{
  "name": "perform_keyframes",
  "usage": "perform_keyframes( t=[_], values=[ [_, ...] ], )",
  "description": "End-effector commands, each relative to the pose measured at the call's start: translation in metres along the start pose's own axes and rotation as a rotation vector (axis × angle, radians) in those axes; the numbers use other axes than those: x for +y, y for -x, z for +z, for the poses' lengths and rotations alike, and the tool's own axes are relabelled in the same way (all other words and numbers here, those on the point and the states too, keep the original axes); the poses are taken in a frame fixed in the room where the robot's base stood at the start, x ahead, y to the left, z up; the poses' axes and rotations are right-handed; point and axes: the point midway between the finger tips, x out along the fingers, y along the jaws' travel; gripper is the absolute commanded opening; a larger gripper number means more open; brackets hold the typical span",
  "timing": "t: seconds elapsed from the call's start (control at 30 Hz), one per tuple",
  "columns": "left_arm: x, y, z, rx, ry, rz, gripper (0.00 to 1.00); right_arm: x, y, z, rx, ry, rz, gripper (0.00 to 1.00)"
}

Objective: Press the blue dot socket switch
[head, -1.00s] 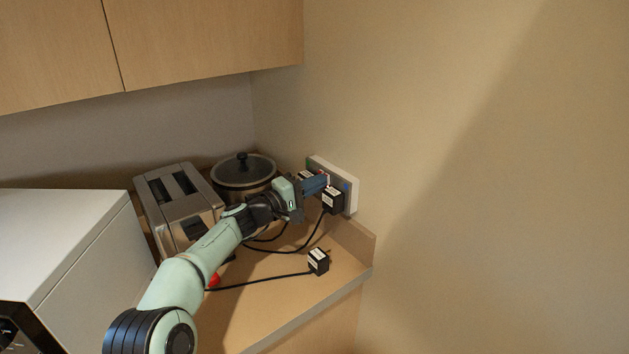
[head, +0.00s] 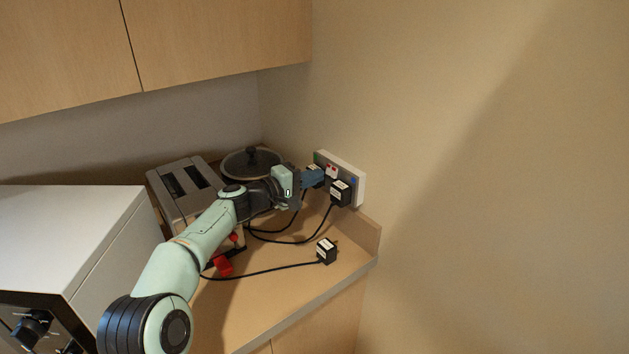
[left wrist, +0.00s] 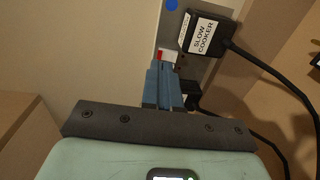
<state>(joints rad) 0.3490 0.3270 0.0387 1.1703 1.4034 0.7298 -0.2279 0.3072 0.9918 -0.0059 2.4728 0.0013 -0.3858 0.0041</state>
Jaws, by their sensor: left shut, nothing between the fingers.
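The white and grey socket panel (head: 361,192) is on the right-hand wall above the counter. A blue dot (head: 354,181) is near its right end and also shows at the top edge of the left wrist view (left wrist: 172,5). A red and white switch area (head: 331,170) is further left on the panel. My left gripper (head: 322,177) is shut and empty, its blue fingers just in front of the panel. In the left wrist view, the fingertips (left wrist: 162,68) overlap the lower edge of the red and white switch area (left wrist: 166,55); contact is unclear. My right gripper is not in view.
A black plug labelled SLOW COOKER (left wrist: 205,36) sits in the panel beside the fingers. Another plug (head: 326,251) lies loose on the counter (head: 290,290) with its cable. A toaster (head: 185,190), lidded pot (head: 250,162) and white appliance (head: 70,235) stand left.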

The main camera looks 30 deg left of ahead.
Motion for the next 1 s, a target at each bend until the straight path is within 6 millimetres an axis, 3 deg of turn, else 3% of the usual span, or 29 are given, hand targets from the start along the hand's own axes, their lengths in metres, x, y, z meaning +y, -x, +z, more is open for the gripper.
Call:
perform_keyframes(
  t=[0.2, 0.4, 0.6, 1.0],
  values=[
    [-0.003, 0.056, -0.001, 0.004, -0.001, -0.004, 0.0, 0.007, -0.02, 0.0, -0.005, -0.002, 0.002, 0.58],
    [0.0, 0.088, -0.001, 0.003, -0.001, -0.004, 0.0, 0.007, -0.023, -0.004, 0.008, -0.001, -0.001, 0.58],
    [0.0, 0.1, -0.001, 0.002, 0.001, -0.004, 0.0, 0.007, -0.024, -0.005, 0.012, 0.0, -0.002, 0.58],
    [0.001, 0.101, -0.001, 0.001, 0.0, -0.004, 0.0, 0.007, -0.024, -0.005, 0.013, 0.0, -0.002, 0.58]
  ],
)
